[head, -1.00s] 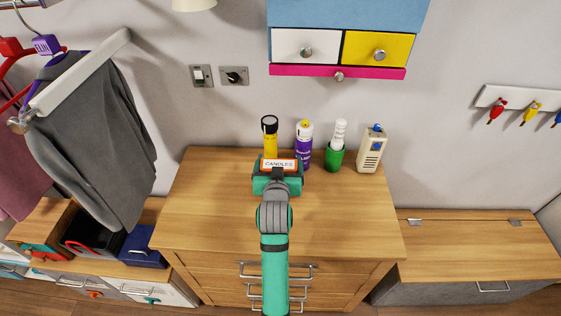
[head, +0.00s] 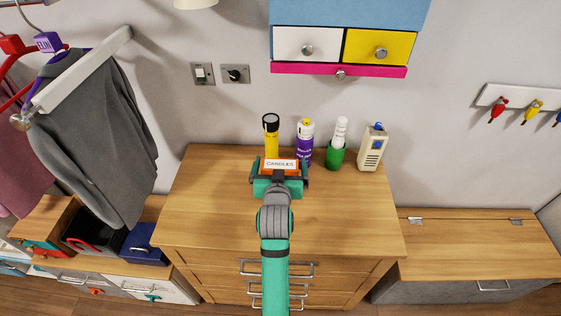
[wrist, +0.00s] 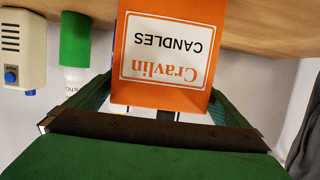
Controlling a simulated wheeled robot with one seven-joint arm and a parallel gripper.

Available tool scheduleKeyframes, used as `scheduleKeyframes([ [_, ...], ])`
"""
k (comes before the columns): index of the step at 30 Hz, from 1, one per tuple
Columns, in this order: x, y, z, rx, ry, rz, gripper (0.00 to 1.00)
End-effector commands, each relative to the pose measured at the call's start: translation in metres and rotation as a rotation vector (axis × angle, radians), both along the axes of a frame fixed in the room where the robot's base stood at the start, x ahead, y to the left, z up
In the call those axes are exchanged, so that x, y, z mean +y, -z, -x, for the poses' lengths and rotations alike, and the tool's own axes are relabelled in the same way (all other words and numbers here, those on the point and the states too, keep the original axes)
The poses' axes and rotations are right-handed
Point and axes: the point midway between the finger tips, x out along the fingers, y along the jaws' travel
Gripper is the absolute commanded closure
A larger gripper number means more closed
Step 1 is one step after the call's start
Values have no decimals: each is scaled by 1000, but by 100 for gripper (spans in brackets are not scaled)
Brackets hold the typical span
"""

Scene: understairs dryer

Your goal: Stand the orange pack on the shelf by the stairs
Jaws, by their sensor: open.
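The orange pack (head: 281,171), labelled CANDLES, is at the back of the wooden chest of drawers, just in front of a yellow canister. It also shows large in the wrist view (wrist: 150,96), its label upside down there and its far end cut off by the frame edge. My gripper (head: 280,172) is open, with a finger on each side of the pack and apparent gaps beside it. In the wrist view the green fingers (wrist: 160,100) flank the pack's near end. I cannot pick out a shelf by stairs.
A drawer cabinet (head: 345,20) hangs above. The top of the chest (head: 215,200) is clear at left and right.

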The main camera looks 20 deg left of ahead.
Motion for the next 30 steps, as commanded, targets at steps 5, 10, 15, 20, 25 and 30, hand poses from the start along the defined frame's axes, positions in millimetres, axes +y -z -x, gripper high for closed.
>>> scheduleKeyframes([
  [5,-10,-11,33,-2,0,-1,0],
  [10,-18,-21,64,-1,0,-1,0],
  [15,-24,-27,84,-1,0,0,0],
  [20,-28,-27,94,2,1,1,0],
  [25,-34,3,104,6,2,6,0],
  [30,-36,25,112,3,2,1,0],
])
